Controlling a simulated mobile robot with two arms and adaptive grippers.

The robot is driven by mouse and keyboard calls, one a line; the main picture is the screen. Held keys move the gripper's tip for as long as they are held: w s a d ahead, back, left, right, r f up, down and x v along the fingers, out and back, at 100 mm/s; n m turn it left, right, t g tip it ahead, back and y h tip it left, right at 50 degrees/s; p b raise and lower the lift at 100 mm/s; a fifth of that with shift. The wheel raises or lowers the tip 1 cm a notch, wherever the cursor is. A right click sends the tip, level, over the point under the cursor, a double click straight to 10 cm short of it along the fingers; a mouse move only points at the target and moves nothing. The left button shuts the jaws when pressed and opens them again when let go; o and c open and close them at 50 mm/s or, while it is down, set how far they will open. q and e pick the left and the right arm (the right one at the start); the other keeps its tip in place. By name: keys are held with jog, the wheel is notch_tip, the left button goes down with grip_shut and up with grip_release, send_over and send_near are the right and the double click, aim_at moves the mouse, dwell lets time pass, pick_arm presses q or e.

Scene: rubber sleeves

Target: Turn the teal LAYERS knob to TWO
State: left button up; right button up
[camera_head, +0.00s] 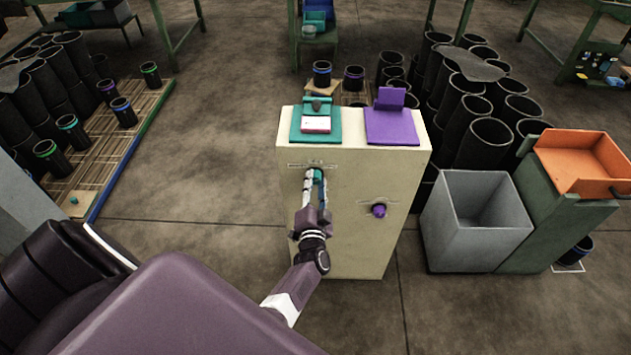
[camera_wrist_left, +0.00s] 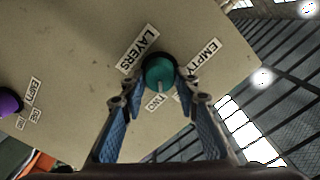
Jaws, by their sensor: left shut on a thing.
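The teal LAYERS knob (camera_head: 319,175) sits on the front of a cream cabinet (camera_head: 345,240). My left gripper (camera_head: 314,180) is shut on it, with one finger on each side. In the left wrist view the teal knob (camera_wrist_left: 159,70) is between the blue-padded fingertips (camera_wrist_left: 159,86). A pale pointer mark on the knob faces down in that view, towards a small label (camera_wrist_left: 155,102) whose word I cannot read surely. The LAYERS label (camera_wrist_left: 138,48) and an EMPTY label (camera_wrist_left: 203,60) are beside the knob. Another label is partly hidden by a finger. My right gripper is not in view.
A purple knob (camera_head: 379,210) is on the same cabinet front, to the right. Teal (camera_head: 299,130) and purple (camera_head: 400,127) plates lie on the cabinet top. A grey bin (camera_head: 455,230) and many black sleeves stand to the right. Open floor lies to the left.

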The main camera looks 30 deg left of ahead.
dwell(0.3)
pick_arm(q)
jog(key=o, duration=1.1)
jog(key=shift+f+n+b, duration=0.2)
jog(key=shift+n+b, duration=0.65)
jog(key=shift+n, duration=0.05)
jog(key=n+b, duration=0.7)
jog(key=b, duration=0.1)
jog(key=shift+s+a+f, duration=0.1)
jog(key=v, duration=0.8)
jog(key=s+d+f+m+h, duration=0.1)
jog(key=d+f+m+h, duration=0.2)
jog(key=f, duration=0.4)
jog(key=s+d+f+m+h, duration=0.1)
jog(key=d+f+h, duration=0.2)
jog(key=d+f, duration=0.35)
jog(key=s+d+f+m+g+h, duration=0.1)
jog(key=s+f, duration=0.2)
jog(key=f, duration=0.2)
jog(key=s+d+f+m+g+h, duration=0.1)
jog(key=s+d+f+g, duration=0.1)
jog(key=f, duration=0.4)
jog(key=s+d+f+g+h, duration=0.1)
jog(key=s+d+f, duration=0.1)
jog(key=s+f, duration=0.2)
jog(key=shift+s+f+m+g+p, duration=0.3)
jog(key=shift+f+m+g+p, duration=0.1)
jog(key=shift+f, duration=0.3)
